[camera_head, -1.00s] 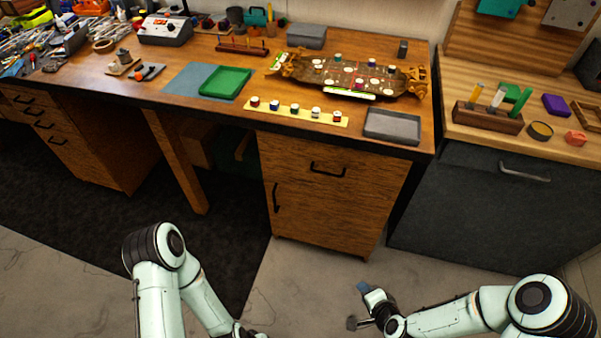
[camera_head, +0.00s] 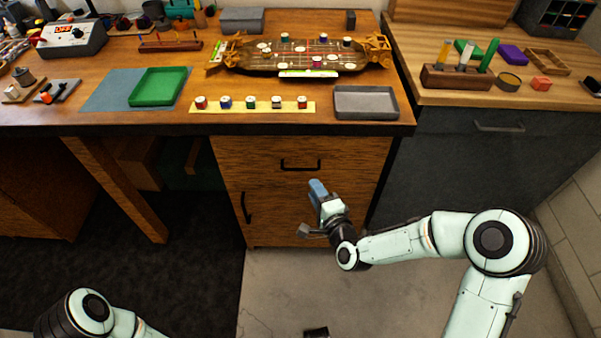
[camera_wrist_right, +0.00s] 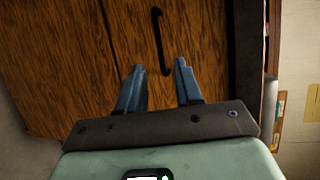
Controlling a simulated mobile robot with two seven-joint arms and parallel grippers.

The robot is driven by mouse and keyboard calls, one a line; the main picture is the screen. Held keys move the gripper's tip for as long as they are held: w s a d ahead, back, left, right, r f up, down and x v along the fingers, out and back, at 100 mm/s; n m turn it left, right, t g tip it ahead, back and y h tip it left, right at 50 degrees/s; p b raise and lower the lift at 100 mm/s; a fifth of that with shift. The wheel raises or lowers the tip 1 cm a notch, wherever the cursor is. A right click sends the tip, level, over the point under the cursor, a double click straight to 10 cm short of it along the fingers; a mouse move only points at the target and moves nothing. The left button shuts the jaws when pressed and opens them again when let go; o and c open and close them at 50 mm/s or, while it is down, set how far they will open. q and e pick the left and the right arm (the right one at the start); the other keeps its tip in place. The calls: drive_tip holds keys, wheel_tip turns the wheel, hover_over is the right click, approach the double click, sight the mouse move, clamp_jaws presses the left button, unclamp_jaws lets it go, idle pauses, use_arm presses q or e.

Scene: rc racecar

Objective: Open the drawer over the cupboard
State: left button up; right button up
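The wooden drawer (camera_head: 345,156) is the upper front of the desk's cabinet, with a dark bar handle (camera_head: 300,165). It looks shut. Below it is the cupboard door (camera_head: 285,215) with a vertical handle (camera_head: 246,208). My right gripper (camera_head: 309,209) is open and empty in front of the cabinet, below the drawer handle. In the right wrist view its two blue fingers (camera_wrist_right: 160,85) are spread, and the drawer handle (camera_wrist_right: 158,40) lies ahead of them, roughly between their lines, apart from them. My left arm (camera_head: 90,312) is at the bottom left; its fingers cannot be made out.
The desktop (camera_head: 150,115) overhangs the drawer, with a grey tray (camera_head: 366,103) and a yellow strip (camera_head: 252,106) of small pots near its front edge. A dark grey cabinet (camera_head: 470,165) stands to the right. The floor in front is mostly clear.

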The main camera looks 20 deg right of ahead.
use_arm(q)
drive_tip(key=w+f, duration=0.1)
drive_tip(key=w+a+f+b, duration=0.1)
drive_tip(key=shift+w+a+t+y, duration=0.15)
drive_tip(key=shift+w+t+y, duration=0.15)
drive_tip(key=shift+t, duration=0.1)
use_arm(e)
drive_tip(key=x, duration=0.9)
drive_tip(key=shift+w, duration=0.15)
drive_tip(key=shift+f, duration=0.1)
clamp_jaws()
idle(0.4)
